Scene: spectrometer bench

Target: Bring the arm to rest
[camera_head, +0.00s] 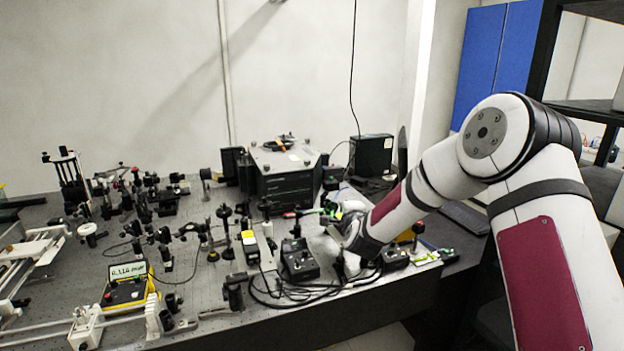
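My arm (398,206) reaches from the right side of the picture, bent at the elbow, down and left over the right part of the optical bench. Its wrist end (352,238) is low above the bench, among small devices and cables. My gripper (328,216) is small and dark at that end, partly lost against the equipment behind it. Its fingers cannot be made out clearly, nor whether they hold or touch anything.
The bench (215,285) is crowded with posts and optical mounts. A black box (283,176) stands behind the wrist. A control box (299,260) with looping cables lies just left of it. A yellow-framed display (128,286) is at front left. A dark shelf rack (585,110) stands right.

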